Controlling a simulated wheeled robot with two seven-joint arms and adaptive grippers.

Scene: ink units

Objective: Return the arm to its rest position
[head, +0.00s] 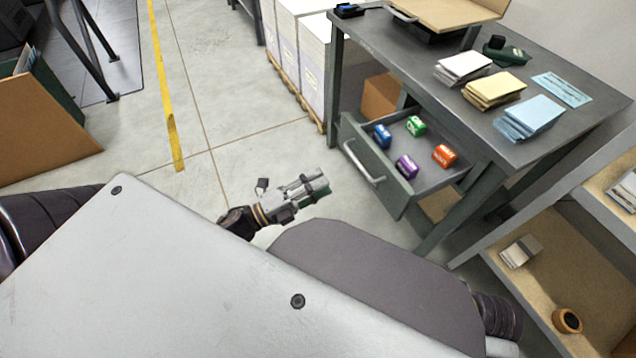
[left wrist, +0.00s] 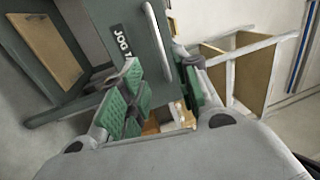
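My left gripper (head: 316,185) is over the bare floor, to the left of the open drawer and apart from it. In the left wrist view, its green-padded fingers (left wrist: 163,96) stand apart with nothing held between them. A grey-green panel with a label reading "JOG T" (left wrist: 121,40) shows beyond the fingers. My right gripper is not in view.
The open drawer (head: 372,158) under the workbench (head: 420,62) holds blue, green, purple and orange units. Paper stacks (head: 530,115) lie on top. A wooden-shelved unit (head: 545,285) stands at right. Floor left of the gripper is clear up to a cardboard box (head: 45,130).

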